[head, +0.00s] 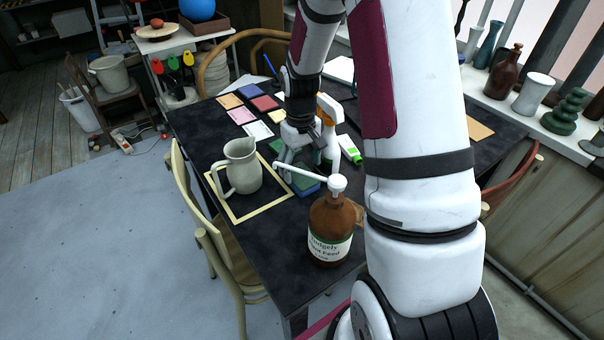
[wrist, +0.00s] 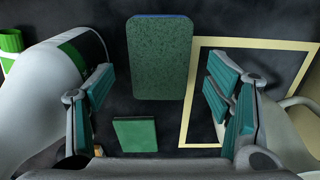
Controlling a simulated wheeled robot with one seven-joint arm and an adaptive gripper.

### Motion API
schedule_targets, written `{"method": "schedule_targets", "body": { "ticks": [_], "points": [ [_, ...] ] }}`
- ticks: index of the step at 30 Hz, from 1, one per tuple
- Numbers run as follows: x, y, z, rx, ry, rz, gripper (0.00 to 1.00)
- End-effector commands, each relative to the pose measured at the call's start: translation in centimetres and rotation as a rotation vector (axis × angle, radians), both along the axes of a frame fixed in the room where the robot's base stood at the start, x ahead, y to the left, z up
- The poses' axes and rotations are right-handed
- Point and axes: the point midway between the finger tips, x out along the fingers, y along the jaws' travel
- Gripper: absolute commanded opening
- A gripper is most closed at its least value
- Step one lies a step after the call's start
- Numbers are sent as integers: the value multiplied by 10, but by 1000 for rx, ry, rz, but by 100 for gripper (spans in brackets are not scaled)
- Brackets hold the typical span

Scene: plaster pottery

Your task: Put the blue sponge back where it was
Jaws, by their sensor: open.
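The blue sponge (head: 308,187) has a green top face and lies on the dark table, close beside the cream frame; I cannot tell whether they touch. In the wrist view the sponge (wrist: 160,60) lies ahead of the fingers, its green face up and a blue edge at the far end. My gripper (head: 298,163) points down over the table between the pitcher and the spray bottle. In the wrist view its fingers (wrist: 160,98) are spread with nothing between them.
The pitcher (head: 242,165) stands inside the cream frame (head: 265,214), left of my gripper. The white spray bottle (head: 329,130) is close on the right. A brown pump bottle (head: 332,228) stands in front, its white spout reaching toward the sponge. Coloured cards (head: 241,116) lie behind.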

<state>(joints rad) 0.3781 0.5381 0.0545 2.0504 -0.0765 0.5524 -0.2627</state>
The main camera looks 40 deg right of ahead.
Motion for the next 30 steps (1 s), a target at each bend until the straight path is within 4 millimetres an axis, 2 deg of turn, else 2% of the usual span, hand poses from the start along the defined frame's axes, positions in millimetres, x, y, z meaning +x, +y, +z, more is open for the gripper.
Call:
{"method": "schedule_targets", "body": {
  "ticks": [1, 7, 15, 19, 23, 27, 30],
  "points": [
    [1, 0, 14, -2, -6, 0, 73],
    [0, 0, 52, -2, -4, 0, 73],
    [0, 2, 78, -1, -1, 0, 73],
    [-6, 10, 96, -7, -11, 3, 73],
    [-26, 31, 133, -19, -36, 4, 73],
    [-60, 58, 175, -29, -66, 3, 73],
    [-87, 76, 199, -32, -88, 2, 73]
  ]
}}
